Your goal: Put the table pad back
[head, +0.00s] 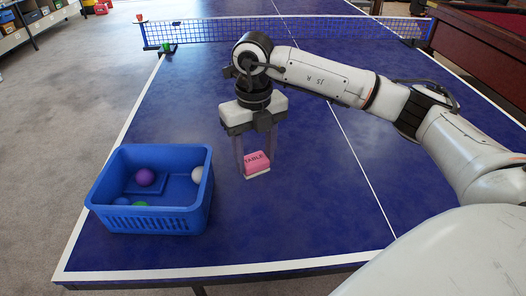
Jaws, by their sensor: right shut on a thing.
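The table pad is a small pink block with a pale underside and the word "TABLE" on it (257,162). It is between the fingers of my right gripper (256,158), which is shut on it and points down over the blue table tennis table (310,200). I cannot tell whether the pad touches the table top or hangs just above it. A blue basket (160,222) stands on the table to the left of the pad, apart from it. My left gripper is not in view.
The basket holds a purple ball (145,177), a white ball (197,174), a green ball and a blue ball. A net (300,29) crosses the table behind my arm. A small green thing (167,47) is by the left net post. The table's right half is clear.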

